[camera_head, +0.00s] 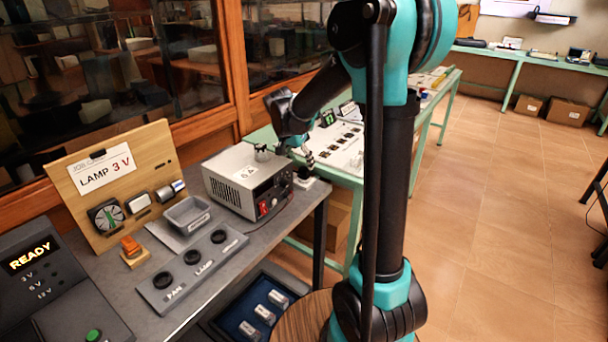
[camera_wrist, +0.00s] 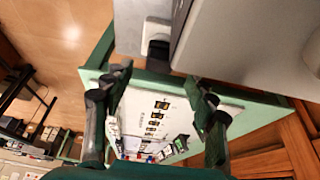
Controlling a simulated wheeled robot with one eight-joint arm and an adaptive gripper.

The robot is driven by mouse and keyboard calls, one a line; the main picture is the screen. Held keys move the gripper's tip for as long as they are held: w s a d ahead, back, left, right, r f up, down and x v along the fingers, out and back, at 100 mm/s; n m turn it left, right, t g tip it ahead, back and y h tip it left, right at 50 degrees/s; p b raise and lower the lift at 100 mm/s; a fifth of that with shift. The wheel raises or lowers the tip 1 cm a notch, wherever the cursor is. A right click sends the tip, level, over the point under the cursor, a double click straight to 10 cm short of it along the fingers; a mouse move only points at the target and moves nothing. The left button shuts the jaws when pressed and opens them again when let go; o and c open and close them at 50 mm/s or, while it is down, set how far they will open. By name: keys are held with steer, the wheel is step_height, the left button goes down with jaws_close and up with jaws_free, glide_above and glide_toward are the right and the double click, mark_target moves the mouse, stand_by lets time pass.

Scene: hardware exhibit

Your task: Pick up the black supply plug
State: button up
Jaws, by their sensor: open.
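The black supply plug (camera_head: 304,173) appears as a small dark piece on a white base at the right end of the grey bench, beside the power supply box. In the wrist view the plug (camera_wrist: 158,49) is a dark block on the same white base, beyond the fingertips. My gripper (camera_head: 308,157) is just above and close to the plug in the head view. In the wrist view my gripper (camera_wrist: 157,76) is open, with a finger on each side and nothing between them. Whether a fingertip touches the plug cannot be told.
The power supply box (camera_head: 248,180) stands close left of the plug. A panel with three round black sockets (camera_head: 192,272) and a grey tray (camera_head: 187,214) lie farther left. A green-edged table with a white board (camera_head: 338,146) stands behind.

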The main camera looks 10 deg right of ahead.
mark_target(304, 168)
steer(key=shift+x, duration=2)
steer(key=shift+c, duration=0.5)
steer(key=c, duration=1.2)
steer(key=shift+o, duration=0.2)
steer(key=shift+r, duration=0.2)
step_height(304, 168, up, 20)
steer(key=shift+f, duration=0.15)
